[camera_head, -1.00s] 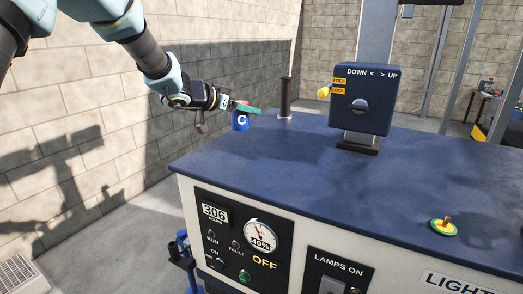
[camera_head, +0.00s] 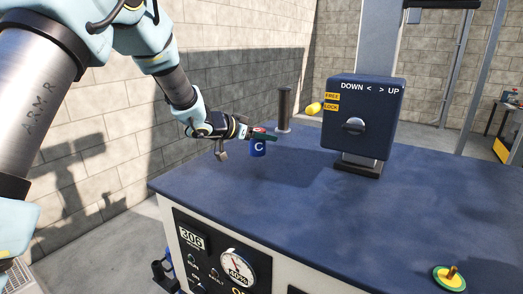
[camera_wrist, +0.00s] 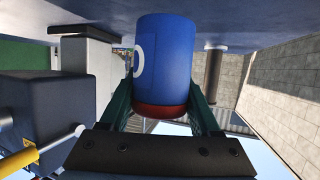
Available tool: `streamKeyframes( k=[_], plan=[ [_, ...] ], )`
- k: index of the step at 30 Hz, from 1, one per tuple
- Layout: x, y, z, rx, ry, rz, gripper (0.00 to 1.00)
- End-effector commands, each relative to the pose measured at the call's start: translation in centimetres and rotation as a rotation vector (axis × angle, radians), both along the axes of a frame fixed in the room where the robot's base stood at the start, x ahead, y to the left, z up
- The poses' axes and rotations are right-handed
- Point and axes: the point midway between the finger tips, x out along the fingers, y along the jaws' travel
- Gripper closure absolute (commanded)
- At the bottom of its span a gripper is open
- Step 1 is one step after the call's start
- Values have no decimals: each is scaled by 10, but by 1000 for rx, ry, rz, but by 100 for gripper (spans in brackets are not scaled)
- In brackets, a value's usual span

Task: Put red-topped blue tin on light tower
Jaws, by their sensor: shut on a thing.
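The red-topped blue tin (camera_head: 258,149) has a white letter on its side. My gripper (camera_head: 263,135) is shut on it near its red top, with the tin hanging upright below the green fingers. In the wrist view, which is upside down, the tin (camera_wrist: 165,60) sits between both fingers. The light tower (camera_head: 300,190) is a pale cabinet with a dark blue top deck. In the head view the tin appears over the far left part of the deck. I cannot tell whether its base touches the deck.
A dark upright pipe (camera_head: 284,108) stands on the deck behind the tin. A blue control box (camera_head: 362,115) with a knob and a yellow plunger (camera_head: 315,108) stands to the right. A green and yellow cap (camera_head: 449,279) lies at the front right. The middle deck is clear.

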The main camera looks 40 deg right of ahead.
Motion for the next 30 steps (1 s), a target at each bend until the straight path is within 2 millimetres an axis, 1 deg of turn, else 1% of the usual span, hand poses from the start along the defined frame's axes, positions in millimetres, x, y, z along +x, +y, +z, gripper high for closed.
streamKeyframes(
  k=[5, 9, 12, 22, 23, 30],
  plan=[
    [0, 0, -12, -1, 1, -1, 100],
    [-1, 0, -32, 1, 3, -1, 100],
    [0, 0, -41, -1, 1, 0, 100],
    [0, 0, -45, -2, 0, 0, 100],
    [0, 0, -45, -1, 0, 0, 34],
    [0, 0, -44, -1, 0, 0, 7]
  ],
)
